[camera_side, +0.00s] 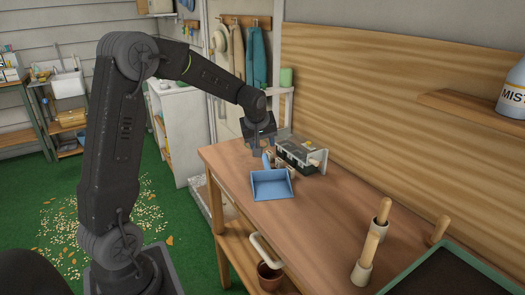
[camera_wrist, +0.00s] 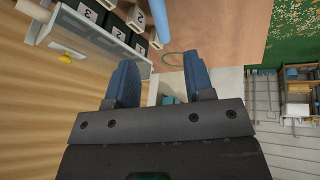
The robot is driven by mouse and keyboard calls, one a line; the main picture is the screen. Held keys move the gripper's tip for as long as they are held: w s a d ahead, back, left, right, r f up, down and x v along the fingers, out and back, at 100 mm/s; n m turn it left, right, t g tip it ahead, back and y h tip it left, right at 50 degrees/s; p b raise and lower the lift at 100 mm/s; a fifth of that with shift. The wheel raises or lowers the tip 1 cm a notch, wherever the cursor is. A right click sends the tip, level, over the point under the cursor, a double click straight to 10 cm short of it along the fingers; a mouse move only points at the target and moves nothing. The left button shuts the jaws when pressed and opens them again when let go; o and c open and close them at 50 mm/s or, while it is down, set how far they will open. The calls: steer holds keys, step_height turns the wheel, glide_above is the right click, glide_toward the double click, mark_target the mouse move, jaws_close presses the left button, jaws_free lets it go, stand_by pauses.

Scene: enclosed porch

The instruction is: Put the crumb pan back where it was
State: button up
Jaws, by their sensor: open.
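The blue crumb pan (camera_side: 271,184) lies on the wooden workbench (camera_side: 330,215), its open tray towards the front edge and its handle pointing back. A blue rod, which looks like its handle (camera_wrist: 162,18), shows at the top of the wrist view. My gripper (camera_side: 262,143) is above the bench's far end, behind the pan and left of the numbered box. In the wrist view my gripper (camera_wrist: 161,82) has its two blue fingers apart with nothing held between them. The pan's tray is out of the wrist view.
A box with black numbered compartments (camera_wrist: 105,12) stands close by; it also shows in the side view (camera_side: 298,152). Crumbs (camera_side: 70,225) litter the green floor. The bench's middle is clear.

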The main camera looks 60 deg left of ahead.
steer(key=s+d+r+m+t+h, duration=0.1)
steer(key=s+d+r+m, duration=0.35)
steer(key=s+d, duration=0.45)
steer(key=s+d+r+m+t+h, duration=0.1)
steer(key=s+d+r+m, duration=0.4)
steer(key=d, duration=0.6)
steer(key=s+d+f+m+h, duration=0.1)
steer(key=s+d+m, duration=0.3)
steer(key=s, duration=0.5)
steer(key=shift+s+f, duration=0.2)
steer(key=shift+f, duration=0.25)
steer(key=shift+d, duration=0.1)
